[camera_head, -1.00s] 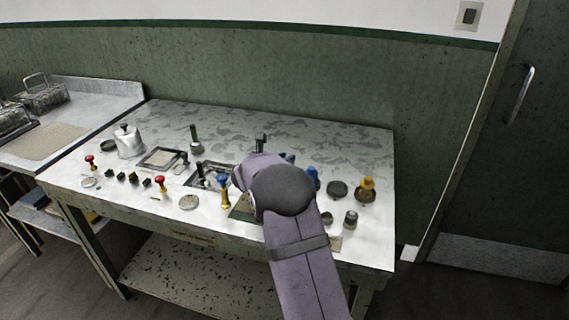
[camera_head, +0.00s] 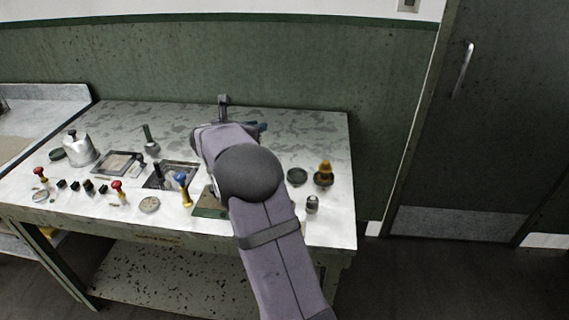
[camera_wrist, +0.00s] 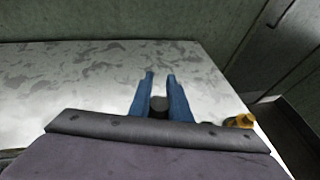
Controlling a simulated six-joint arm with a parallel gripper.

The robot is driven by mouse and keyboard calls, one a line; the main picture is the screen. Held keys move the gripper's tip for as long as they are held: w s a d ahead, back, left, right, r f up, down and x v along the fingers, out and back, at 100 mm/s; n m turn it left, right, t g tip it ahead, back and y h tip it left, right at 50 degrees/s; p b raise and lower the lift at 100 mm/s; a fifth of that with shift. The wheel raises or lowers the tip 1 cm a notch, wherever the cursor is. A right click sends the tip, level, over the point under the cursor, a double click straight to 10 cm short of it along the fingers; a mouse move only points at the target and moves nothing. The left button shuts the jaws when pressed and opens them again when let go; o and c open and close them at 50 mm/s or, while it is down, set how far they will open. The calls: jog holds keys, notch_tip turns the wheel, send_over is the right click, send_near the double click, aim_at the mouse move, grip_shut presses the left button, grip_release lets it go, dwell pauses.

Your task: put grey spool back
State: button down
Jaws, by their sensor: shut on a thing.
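My gripper (camera_wrist: 160,77) shows in the wrist view as two blue fingers with a dark grey round thing, seemingly the grey spool (camera_wrist: 159,104), between them. The spool appears held above the tabletop; its full shape is hidden by the fingers and my wrist. In the head view my arm covers most of the gripper and the spool; only a bit of blue shows beyond the wrist, over the right half of the table (camera_head: 300,125).
A yellow-topped object (camera_head: 323,174), a dark disc (camera_head: 297,177) and a small grey cylinder (camera_head: 312,204) stand to the right. The table's back is mostly clear.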

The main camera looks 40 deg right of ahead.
jog(key=s+d+m+g+h+p, duration=0.2)
jog(key=s+d+m+g, duration=0.45)
jog(key=s+d, duration=0.45)
jog(key=shift+n, duration=0.45)
jog(key=shift+s+a+f+p, duration=0.1)
jog(key=shift+s+f+p, duration=0.1)
jog(key=shift+f, duration=1.4)
jog(key=shift+s+a+f+p, duration=0.1)
jog(key=shift+a+f+p, duration=0.1)
jog(key=shift+f, duration=1.4)
jog(key=shift+s+a+f+p, duration=0.1)
jog(key=shift+f+p, duration=0.1)
jog(key=shift+f, duration=1.4)
jog(key=shift+f, duration=0.1)
jog(key=c, duration=1.6)
grip_release()
jog(key=shift+c, duration=0.2)
jog(key=shift+r, duration=0.2)
jog(key=shift+a, duration=0.3)
jog(key=b+v, duration=0.2)
jog(key=v, duration=0.9)
